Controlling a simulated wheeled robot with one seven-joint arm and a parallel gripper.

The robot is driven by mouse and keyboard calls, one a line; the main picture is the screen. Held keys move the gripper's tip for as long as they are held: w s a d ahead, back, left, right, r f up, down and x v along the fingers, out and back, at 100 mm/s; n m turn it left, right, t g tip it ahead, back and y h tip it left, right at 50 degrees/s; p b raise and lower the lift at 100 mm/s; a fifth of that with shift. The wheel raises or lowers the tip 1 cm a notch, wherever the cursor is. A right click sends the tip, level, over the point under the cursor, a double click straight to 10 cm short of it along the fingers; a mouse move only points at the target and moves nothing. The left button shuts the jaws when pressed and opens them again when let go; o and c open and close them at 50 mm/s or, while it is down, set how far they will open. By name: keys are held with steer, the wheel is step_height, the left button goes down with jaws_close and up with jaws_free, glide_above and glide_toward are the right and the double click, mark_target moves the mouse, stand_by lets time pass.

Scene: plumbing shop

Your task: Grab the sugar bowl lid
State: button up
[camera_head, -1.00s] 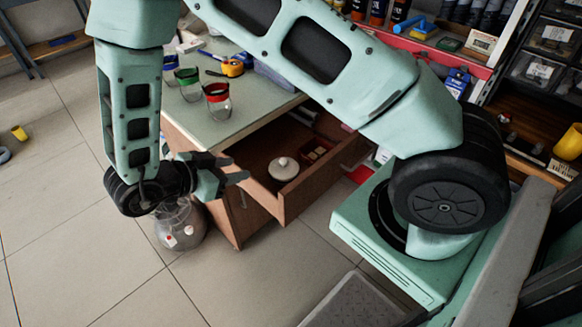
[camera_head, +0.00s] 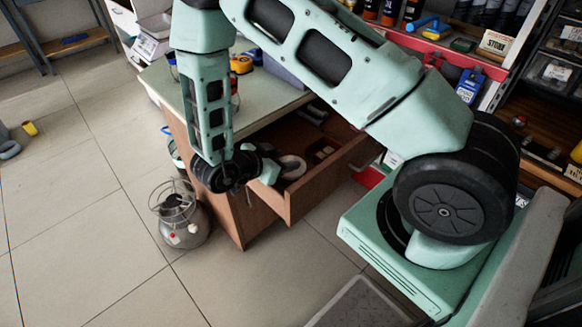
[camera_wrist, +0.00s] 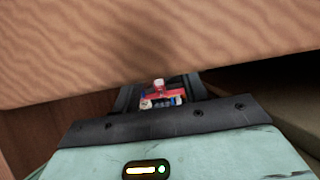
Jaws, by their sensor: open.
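The sugar bowl lid (camera_head: 293,166) is a pale, round piece inside the open wooden drawer, partly hidden behind my gripper in the head view. My gripper (camera_head: 272,166) is open at the drawer's left end, close beside the lid in the picture. Whether it touches the lid cannot be told. In the wrist view a wooden board fills the top, and my gripper (camera_wrist: 158,97) shows below it. The lid cannot be made out there. Small red, white and blue items (camera_wrist: 162,97) show between the fingers, seemingly farther off.
The open drawer (camera_head: 330,178) juts from a cabinet with a green top (camera_head: 262,108). Its front and side walls stand close to my gripper. A grey metal canister (camera_head: 184,222) stands on the floor to the left. Open floor lies at the left.

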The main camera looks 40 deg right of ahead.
mark_target(289, 160)
steer(key=shift+x, duration=1.5)
jaws_close()
